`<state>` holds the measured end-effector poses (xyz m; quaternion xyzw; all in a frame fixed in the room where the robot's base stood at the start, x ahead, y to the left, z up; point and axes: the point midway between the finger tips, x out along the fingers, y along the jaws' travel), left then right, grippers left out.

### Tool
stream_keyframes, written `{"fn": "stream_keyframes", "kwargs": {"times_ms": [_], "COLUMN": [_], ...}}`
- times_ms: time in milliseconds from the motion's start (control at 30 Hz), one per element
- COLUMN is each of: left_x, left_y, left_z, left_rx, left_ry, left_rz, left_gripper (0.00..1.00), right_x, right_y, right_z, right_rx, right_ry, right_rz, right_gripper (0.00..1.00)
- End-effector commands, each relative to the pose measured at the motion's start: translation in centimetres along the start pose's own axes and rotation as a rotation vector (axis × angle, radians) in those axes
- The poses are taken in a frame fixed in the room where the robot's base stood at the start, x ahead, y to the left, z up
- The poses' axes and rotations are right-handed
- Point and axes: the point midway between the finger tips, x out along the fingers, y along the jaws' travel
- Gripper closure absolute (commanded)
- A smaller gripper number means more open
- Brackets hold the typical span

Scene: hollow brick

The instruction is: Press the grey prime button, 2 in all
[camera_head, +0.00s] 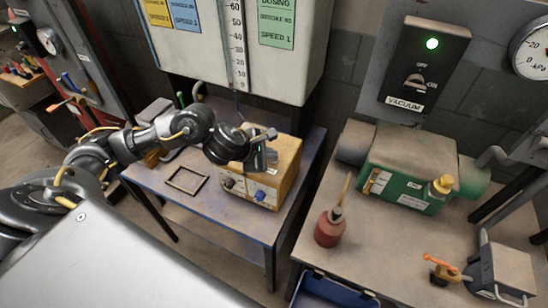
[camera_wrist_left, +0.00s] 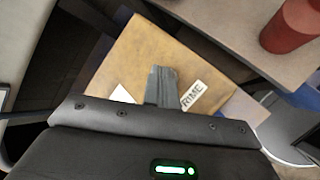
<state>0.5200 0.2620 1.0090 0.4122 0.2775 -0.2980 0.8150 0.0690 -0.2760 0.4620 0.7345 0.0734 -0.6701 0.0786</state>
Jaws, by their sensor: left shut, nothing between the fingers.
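A yellow-tan box (camera_head: 288,160) stands on the small blue-edged table, with a blue knob (camera_head: 260,195) and a dark knob (camera_head: 229,183) on its front. My left gripper (camera_head: 262,160) is shut and empty over the top of this box. In the left wrist view its closed fingers (camera_wrist_left: 161,86) point at the tan box top (camera_wrist_left: 150,50), beside a white label (camera_wrist_left: 193,95) that ends in "RIME". The grey prime button is not visible; the fingers may cover it. I cannot tell whether the fingertips touch the box. My right gripper is not in view.
A tank with a scale (camera_head: 237,45) hangs behind the box. To the right, a bench holds a red oil can (camera_head: 330,228), a green pump (camera_head: 410,168) and a grey valve block (camera_head: 505,270). A vacuum switch panel (camera_head: 422,62) shows a green light. A dark square frame (camera_head: 187,180) lies on the small table.

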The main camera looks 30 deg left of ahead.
Motion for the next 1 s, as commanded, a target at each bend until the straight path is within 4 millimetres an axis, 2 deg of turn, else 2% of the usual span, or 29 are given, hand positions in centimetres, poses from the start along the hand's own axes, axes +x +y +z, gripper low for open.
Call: {"fn": "stream_keyframes", "kwargs": {"times_ms": [133, 567, 1000], "left_x": [-0.7, -0.9, -3.7], "left_y": [0.5, 0.7, 2.7], "left_z": [0.5, 0.7, 2.7], "left_rx": [0.000, 0.000, 0.001], "left_ry": [-0.001, -0.001, -0.002], "left_rz": [0.001, 0.001, 0.001], "left_gripper": [1.00, 1.00, 1.00], "right_x": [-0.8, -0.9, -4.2], "right_y": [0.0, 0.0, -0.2], "right_z": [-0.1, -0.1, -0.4], "right_rx": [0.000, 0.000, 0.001], "right_ry": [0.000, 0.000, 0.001], "right_rz": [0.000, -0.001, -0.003], "right_gripper": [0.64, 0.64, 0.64]}}
